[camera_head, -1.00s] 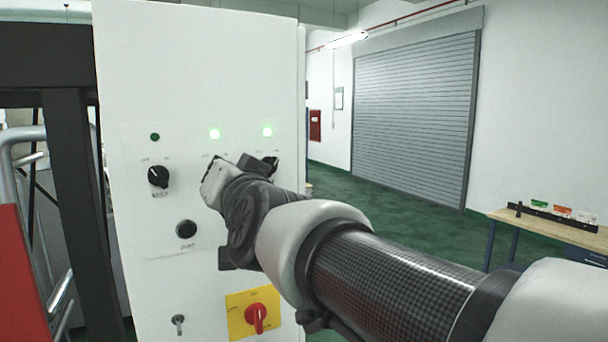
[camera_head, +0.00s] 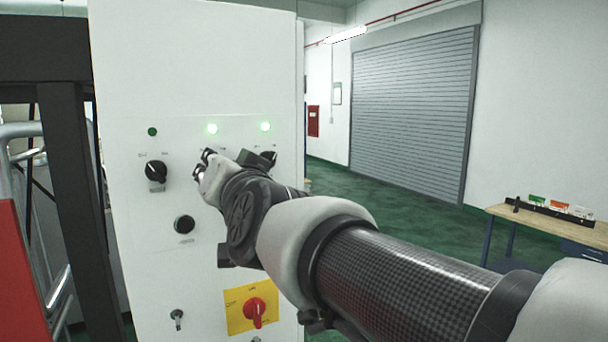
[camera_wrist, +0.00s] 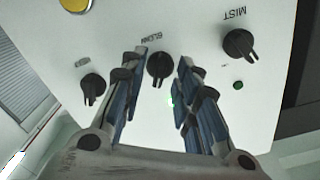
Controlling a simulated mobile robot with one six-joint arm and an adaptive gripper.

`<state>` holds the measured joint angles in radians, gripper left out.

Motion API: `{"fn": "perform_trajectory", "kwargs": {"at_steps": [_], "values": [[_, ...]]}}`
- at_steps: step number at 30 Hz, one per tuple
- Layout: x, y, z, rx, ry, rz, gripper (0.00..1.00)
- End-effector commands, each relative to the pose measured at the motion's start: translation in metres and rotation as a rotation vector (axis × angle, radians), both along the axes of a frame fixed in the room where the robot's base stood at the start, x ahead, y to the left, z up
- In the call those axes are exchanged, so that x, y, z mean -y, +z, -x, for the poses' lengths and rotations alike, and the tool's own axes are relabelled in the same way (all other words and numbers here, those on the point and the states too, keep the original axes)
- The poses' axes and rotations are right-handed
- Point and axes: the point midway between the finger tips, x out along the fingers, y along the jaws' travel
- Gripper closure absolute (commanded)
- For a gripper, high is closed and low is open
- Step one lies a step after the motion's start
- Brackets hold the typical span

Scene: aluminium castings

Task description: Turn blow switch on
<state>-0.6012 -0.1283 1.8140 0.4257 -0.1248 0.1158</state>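The blow switch is a black rotary knob (camera_wrist: 160,65) on the white control panel, labelled BLOW in the wrist view. It appears between my gripper's open fingertips (camera_wrist: 162,62); I cannot tell whether they touch it. In the head view my gripper (camera_head: 203,165) is at the panel and hides this knob. The green lamp above the middle knob's place (camera_head: 212,129) is lit. The MIST knob (camera_wrist: 238,44) is to the right in the wrist view and at left in the head view (camera_head: 156,172); its lamp (camera_head: 152,131) is dark.
Another black knob (camera_wrist: 92,87), partly hidden in the head view (camera_head: 268,158), has a lit lamp (camera_head: 265,126). Below are a black button (camera_head: 184,225), a small toggle (camera_head: 177,317) and a red switch on a yellow plate (camera_head: 254,311). A workbench (camera_head: 545,227) stands at right.

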Motion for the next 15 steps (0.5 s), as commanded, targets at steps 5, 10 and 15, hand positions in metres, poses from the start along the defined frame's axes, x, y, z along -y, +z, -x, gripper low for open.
{"fn": "perform_trajectory", "kwargs": {"at_steps": [5,10,15], "values": [[0.017,0.003,0.029,0.003,0.002,-0.004,0.71],[0.038,0.002,0.063,0.002,0.002,-0.005,0.71],[0.051,0.001,0.083,0.002,0.000,-0.004,0.71]]}}
